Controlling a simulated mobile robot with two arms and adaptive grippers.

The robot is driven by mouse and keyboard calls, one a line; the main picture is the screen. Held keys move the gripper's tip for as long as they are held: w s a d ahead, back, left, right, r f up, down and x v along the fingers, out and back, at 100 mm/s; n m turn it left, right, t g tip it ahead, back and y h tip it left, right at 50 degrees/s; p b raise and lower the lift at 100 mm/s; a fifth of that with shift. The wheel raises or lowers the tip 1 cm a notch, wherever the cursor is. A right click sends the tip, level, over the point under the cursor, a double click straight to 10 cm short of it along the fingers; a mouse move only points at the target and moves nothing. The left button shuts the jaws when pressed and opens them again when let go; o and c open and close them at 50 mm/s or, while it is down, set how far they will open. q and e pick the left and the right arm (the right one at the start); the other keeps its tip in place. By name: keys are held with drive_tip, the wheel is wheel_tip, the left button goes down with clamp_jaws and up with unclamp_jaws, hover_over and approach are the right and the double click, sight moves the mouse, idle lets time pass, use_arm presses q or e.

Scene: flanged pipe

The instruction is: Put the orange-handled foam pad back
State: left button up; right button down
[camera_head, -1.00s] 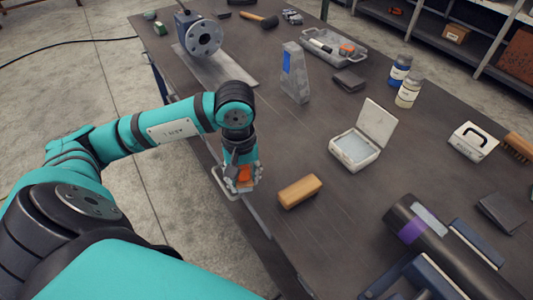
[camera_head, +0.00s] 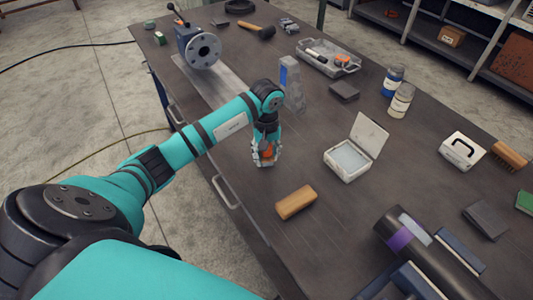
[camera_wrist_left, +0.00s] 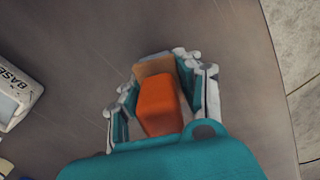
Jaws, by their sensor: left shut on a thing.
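My left gripper (camera_head: 266,155) is over the table, near its front edge, and shut on the orange-handled foam pad (camera_head: 268,152). In the left wrist view the gripper (camera_wrist_left: 160,90) has its fingers on both sides of the orange handle (camera_wrist_left: 157,105). The pad's tan foam (camera_wrist_left: 154,68) shows beyond the handle. The fingers hide part of the pad, and I cannot tell whether it touches the table. My right gripper is not in view.
An open white box (camera_head: 347,163) stands to the gripper's right; it also shows in the left wrist view (camera_wrist_left: 18,90). A tan block (camera_head: 296,202) lies nearer me. A grey wedge-shaped stand (camera_head: 291,88) is just beyond the arm. A flanged pipe (camera_head: 203,51) stands at the far left.

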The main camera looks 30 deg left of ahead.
use_arm(q)
drive_tip(key=shift+f, duration=0.6)
drive_tip(key=shift+f, duration=0.2)
drive_tip(key=o, duration=0.9)
drive_tip(key=shift+o, duration=0.6)
drive_tip(key=shift+r, duration=0.1)
